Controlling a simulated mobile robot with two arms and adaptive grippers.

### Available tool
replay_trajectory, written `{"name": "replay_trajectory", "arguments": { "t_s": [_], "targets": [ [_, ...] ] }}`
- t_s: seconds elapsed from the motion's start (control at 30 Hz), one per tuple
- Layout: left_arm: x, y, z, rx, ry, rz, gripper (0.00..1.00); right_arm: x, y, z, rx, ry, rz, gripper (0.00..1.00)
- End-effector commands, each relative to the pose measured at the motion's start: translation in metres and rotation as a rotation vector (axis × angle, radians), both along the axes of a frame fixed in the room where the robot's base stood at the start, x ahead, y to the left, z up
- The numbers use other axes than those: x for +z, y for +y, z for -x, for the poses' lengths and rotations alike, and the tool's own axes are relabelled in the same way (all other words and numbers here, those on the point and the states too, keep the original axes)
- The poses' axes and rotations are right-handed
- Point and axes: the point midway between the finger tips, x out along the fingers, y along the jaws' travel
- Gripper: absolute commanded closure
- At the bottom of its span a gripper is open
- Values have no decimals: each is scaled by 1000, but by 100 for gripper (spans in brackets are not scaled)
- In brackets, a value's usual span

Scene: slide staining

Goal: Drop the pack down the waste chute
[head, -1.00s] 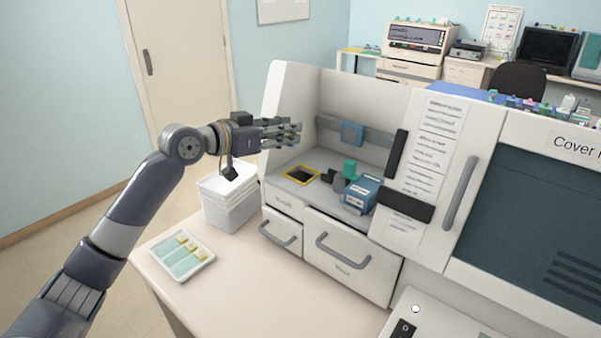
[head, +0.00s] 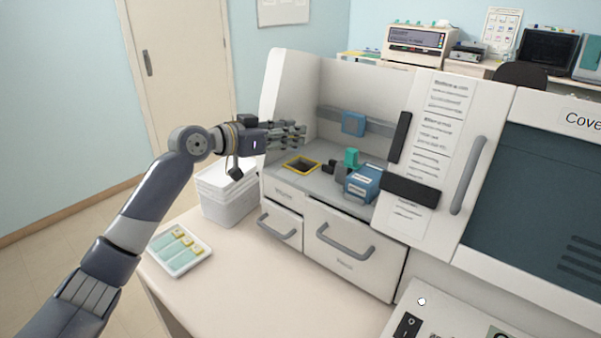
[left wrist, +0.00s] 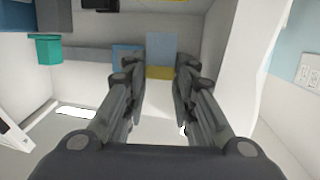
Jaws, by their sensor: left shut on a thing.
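My left gripper (head: 300,136) reaches in from the left, over the open bay of the white machine. In the left wrist view its fingers (left wrist: 160,75) are closed on a flat, pale blue pack (left wrist: 162,50) with a yellow strip at one end. The pack cannot be made out in the head view, where the fingers hide it. The waste chute (head: 301,166) is a dark square opening with a yellow rim in the bay floor. The fingertips are above it and a little behind it in the picture. My right gripper is not in view.
A blue device (head: 362,184) with a teal top (head: 351,157) stands right of the chute. A white tray (head: 180,268) with teal and yellow pieces lies on the table. White stacked boxes (head: 228,205) stand below my wrist. The bay's side wall (head: 284,90) rises behind the gripper.

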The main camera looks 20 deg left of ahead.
Motion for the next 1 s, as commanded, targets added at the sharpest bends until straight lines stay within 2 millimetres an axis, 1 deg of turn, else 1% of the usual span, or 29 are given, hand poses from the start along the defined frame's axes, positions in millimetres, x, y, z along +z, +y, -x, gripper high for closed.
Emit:
{"name": "replay_trajectory", "arguments": {
  "t_s": [0.23,0.27,0.3,0.33,0.37,0.87,1.0],
  "targets": [
    [0,0,0,0,-1,0,97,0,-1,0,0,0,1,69],
    [0,0,0,0,-1,0,71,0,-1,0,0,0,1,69],
    [0,0,0,0,-1,1,62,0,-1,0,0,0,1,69],
    [0,0,0,0,-1,1,55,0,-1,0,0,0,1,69],
    [0,0,0,0,-1,1,52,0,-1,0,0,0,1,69],
    [0,2,0,4,-2,-1,52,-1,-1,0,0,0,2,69],
    [1,6,4,5,-3,-2,52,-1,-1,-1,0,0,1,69]
  ]
}}
